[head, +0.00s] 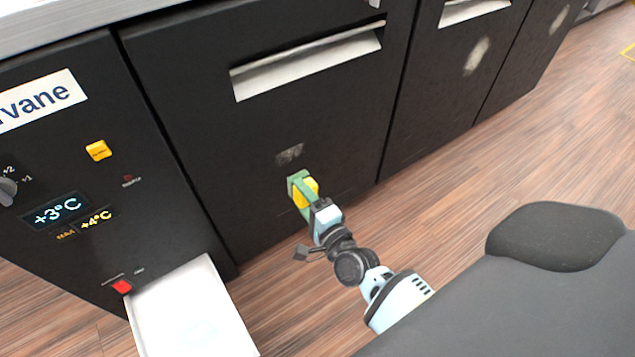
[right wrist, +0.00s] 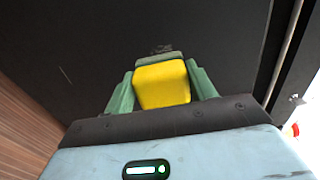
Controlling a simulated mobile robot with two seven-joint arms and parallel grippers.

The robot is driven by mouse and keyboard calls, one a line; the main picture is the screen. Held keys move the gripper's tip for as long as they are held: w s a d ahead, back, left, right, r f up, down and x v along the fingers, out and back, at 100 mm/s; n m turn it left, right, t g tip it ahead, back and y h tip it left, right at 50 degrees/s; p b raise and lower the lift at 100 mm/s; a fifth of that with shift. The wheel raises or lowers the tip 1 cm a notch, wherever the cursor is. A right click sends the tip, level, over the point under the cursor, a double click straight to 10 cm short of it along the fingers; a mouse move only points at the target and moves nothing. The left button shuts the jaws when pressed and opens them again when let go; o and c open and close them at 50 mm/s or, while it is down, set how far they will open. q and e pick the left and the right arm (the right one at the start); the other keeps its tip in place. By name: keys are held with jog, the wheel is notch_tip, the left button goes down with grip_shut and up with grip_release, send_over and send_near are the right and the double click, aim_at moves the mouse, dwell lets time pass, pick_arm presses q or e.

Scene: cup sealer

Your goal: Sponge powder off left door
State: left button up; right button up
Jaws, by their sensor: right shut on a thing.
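The left door (head: 290,120) is a black panel with a silver handle recess (head: 305,70). A faint greyish powder patch (head: 289,154) shows on it below the handle, and its edge shows just beyond the sponge in the right wrist view (right wrist: 162,49). My right gripper (head: 302,190) is shut on a yellow sponge (head: 307,191) between its green fingers, and the sponge fills the gap in the right wrist view (right wrist: 162,84). The sponge is at the door's face, just below the patch; I cannot tell whether it touches. My left gripper is not in view.
Further black doors to the right carry pale powder patches (head: 477,56) (head: 559,19). A control panel (head: 80,180) with displays and knobs is at the left. A white tray (head: 190,315) juts out below it. The wooden floor (head: 440,190) in front is clear.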

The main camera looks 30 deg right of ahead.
aim_at(288, 183)
jog(key=shift+a+f, duration=0.15)
jog(key=shift+a, duration=0.15)
jog(key=shift+w, duration=0.1)
jog(key=shift+w, duration=0.1)
jog(key=shift+w+a+b, duration=0.1)
jog(key=shift+w+b, duration=0.75)
jog(key=shift+w, duration=2)
jog(key=shift+w+b, duration=0.35)
jog(key=shift+w, duration=0.7)
jog(key=d, duration=0.3)
jog(key=shift+d, duration=0.35)
